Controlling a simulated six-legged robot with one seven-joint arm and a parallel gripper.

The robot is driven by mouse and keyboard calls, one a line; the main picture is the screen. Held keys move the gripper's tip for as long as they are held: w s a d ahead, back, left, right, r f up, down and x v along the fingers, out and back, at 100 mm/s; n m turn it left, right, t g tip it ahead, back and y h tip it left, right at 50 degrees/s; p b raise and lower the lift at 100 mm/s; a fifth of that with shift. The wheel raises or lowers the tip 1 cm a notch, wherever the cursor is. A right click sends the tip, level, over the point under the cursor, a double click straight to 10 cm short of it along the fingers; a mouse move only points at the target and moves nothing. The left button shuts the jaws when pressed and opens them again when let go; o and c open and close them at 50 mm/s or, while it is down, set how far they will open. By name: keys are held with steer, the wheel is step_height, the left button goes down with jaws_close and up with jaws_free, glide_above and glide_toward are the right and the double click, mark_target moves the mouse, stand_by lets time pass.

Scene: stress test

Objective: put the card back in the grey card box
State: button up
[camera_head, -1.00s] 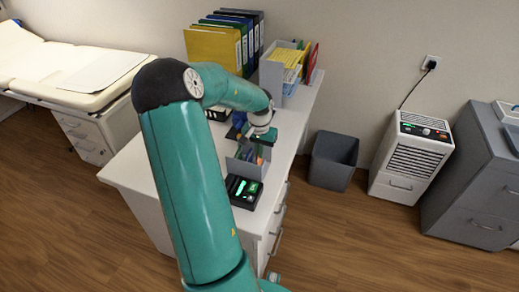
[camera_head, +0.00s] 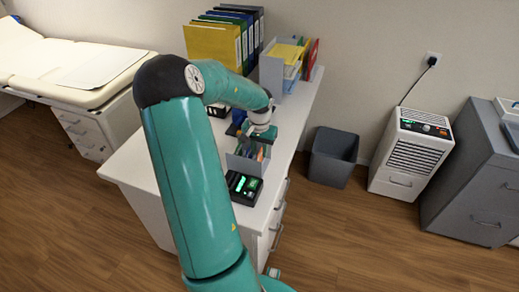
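The grey card box (camera_head: 236,164) stands on the white desk (camera_head: 150,168), with several upright coloured cards in it. My gripper (camera_head: 258,138) is right above the box, pointing down. Its fingers are small and partly hidden by the wrist and the cards, so I cannot tell whether it is open or shut. I cannot make out which card is the task's card, or whether one is between the fingers.
A black device (camera_head: 243,187) with green lights sits at the desk's front. A grey file holder (camera_head: 272,74) and upright binders (camera_head: 213,42) stand at the back. A dark bin (camera_head: 333,158) and a white heater (camera_head: 411,155) stand on the floor to the right.

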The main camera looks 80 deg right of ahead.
step_height(320, 180, up, 14)
stand_by(0.4)
steer(key=shift+a+f, duration=0.1)
steer(key=shift+f, duration=0.05)
stand_by(0.6)
